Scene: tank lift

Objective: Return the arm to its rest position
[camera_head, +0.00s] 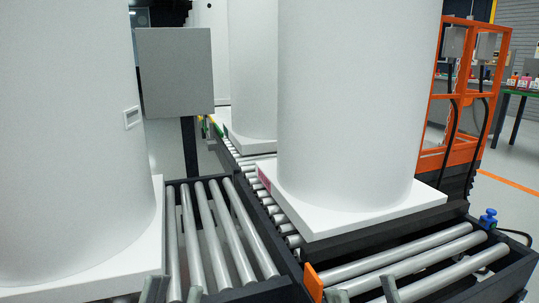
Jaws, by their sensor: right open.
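A large white cylindrical tank (355,100) on a square white base stands upright on the roller conveyor (395,266) in the middle. A second white tank (65,130) stands close at the left, with a small label plate on its side. A third white tank (252,75) stands further back on the conveyor line. My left gripper (176,291) shows only as two fingertips at the bottom edge, apart with nothing visible between them. My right gripper (366,292) shows likewise at the bottom edge, open and apart from the tanks. Both arms are out of view.
Bare rollers (215,235) lie between the left and middle tanks. A grey box (176,72) stands behind them. An orange stop (313,282) and a blue knob (488,218) sit on the conveyor frame. An orange-framed machine (462,130) is at the right, with open floor beyond.

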